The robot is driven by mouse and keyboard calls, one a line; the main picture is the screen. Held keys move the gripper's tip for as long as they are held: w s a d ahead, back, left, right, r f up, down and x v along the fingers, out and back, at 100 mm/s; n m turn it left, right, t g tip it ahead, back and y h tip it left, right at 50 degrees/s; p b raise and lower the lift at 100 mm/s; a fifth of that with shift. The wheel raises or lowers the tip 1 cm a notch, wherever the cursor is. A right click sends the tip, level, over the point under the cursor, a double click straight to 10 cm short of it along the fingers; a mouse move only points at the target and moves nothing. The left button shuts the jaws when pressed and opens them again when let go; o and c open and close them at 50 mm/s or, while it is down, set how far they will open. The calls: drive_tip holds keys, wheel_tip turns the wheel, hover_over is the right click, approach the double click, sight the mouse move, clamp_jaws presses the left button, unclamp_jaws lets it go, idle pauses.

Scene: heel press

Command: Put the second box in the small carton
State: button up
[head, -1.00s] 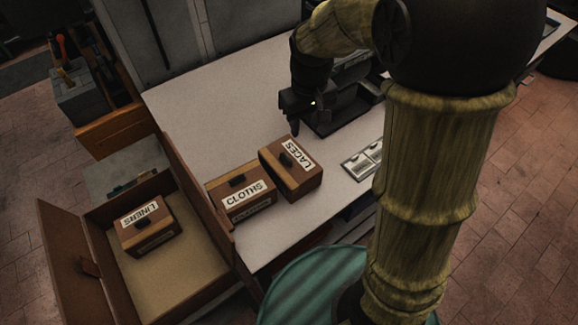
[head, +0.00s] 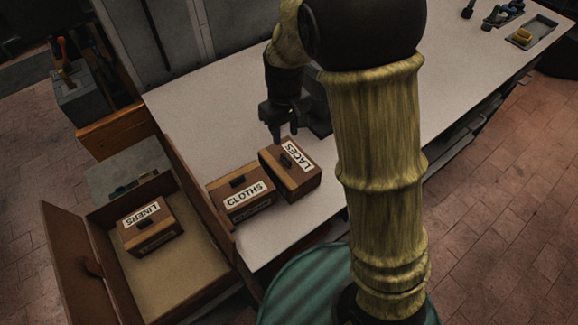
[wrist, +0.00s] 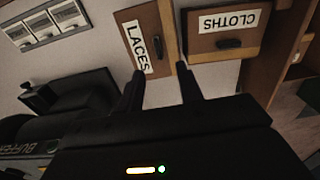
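The carton (head: 190,283) is open at the lower left, with the LINERS box (head: 150,245) inside it. The CLOTHS box (head: 232,211) stands on the bench beside the carton's right wall; it also shows at the wrist view's upper right (wrist: 212,48). The LACES box (head: 303,187) stands close to its right, turned at an angle; it also shows in the wrist view (wrist: 150,18). Each box has a dark handle on top. My gripper (head: 283,136) is just behind the LACES box. In the wrist view my gripper (wrist: 160,78) is open and empty, its fingertips pointing toward the LACES box.
The pale bench top (head: 215,110) is clear left of my gripper. A wooden crate with a grey bin (head: 84,95) stands behind the carton. The carton's raised flap (head: 70,255) stands at its left.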

drive_tip(key=p, duration=0.1)
hover_over(285, 158)
drive_tip(key=s, duration=0.1)
drive_tip(key=shift+d+f, duration=0.15)
drive_tip(key=shift+f, duration=3.05)
drive_tip(key=shift+f, duration=0.1)
drive_tip(key=shift+w+f+p, duration=0.2)
drive_tip(key=shift+f+p, duration=0.3)
drive_tip(key=shift+p, duration=0.2)
drive_tip(key=shift+w+f+p, duration=0.2)
drive_tip(key=shift+f+p, duration=0.2)
drive_tip(key=shift+f, duration=0.65)
drive_tip(key=shift+w+f+p, duration=0.15)
drive_tip(key=shift+f+p, duration=0.2)
drive_tip(key=shift+f, duration=0.65)
clamp_jaws()
drive_tip(key=shift+s, duration=0.1)
